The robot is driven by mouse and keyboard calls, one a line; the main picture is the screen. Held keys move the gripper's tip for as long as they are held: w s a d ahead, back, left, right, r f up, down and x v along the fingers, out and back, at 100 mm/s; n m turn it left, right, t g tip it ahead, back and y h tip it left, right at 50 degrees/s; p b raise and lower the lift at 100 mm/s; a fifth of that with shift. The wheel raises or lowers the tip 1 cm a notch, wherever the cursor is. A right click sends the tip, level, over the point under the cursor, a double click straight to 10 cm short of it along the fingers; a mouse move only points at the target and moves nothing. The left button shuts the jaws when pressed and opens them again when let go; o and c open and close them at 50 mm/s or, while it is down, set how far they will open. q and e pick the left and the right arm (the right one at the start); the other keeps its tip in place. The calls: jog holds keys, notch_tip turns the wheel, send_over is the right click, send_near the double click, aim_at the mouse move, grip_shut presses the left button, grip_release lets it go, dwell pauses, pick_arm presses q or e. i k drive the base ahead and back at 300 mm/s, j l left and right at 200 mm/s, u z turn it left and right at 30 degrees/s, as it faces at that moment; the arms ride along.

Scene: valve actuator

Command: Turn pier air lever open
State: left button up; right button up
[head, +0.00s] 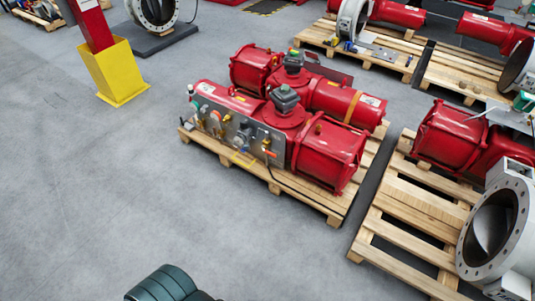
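A red valve actuator (325,150) lies on a wooden pallet in the middle of the head view. A grey control panel (232,131) with small gauges, knobs and fittings is on its near left side. Neither of my grippers can be made out in this view.
A second pallet (410,211) with a red actuator and a grey flanged valve (493,227) stands at the right. More pallets are behind. A yellow post base (110,70) stands at the upper left. Grey floor (90,190) is clear left and in front of the middle pallet.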

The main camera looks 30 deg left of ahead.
aim_at(266, 152)
jog(key=i+j, duration=0.2)
jog(key=j, duration=0.15)
jog(key=i+j, duration=0.2)
jog(key=j, duration=0.2)
jog(key=i+j, duration=0.15)
jog(key=j, duration=0.2)
